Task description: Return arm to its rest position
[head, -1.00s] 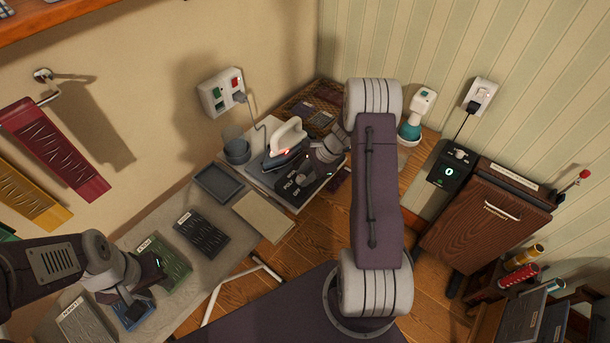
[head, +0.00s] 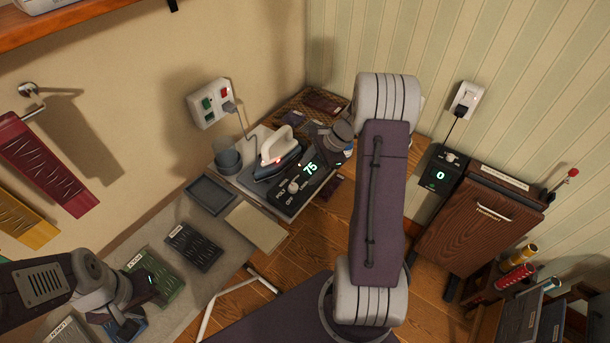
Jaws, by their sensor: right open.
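My right arm reaches down the middle of the head view. Its gripper (head: 326,152) is open, at the upper right of the control panel (head: 302,180). The fingertips are small and partly hidden by the wrist. The panel shows a lit green 75 and has a pale knob (head: 293,187). I see nothing held in this gripper. My left gripper (head: 143,306) is at the lower left, over the bench near a green slotted piece (head: 160,283) and a blue one (head: 118,332). Its jaw opening is unclear.
A white iron (head: 278,146) with a red light stands beside the panel, its cord running to a wall socket (head: 211,103). A grey tray (head: 211,194) and dark slotted piece (head: 194,246) lie on the bench. A wooden cabinet (head: 478,228) stands right.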

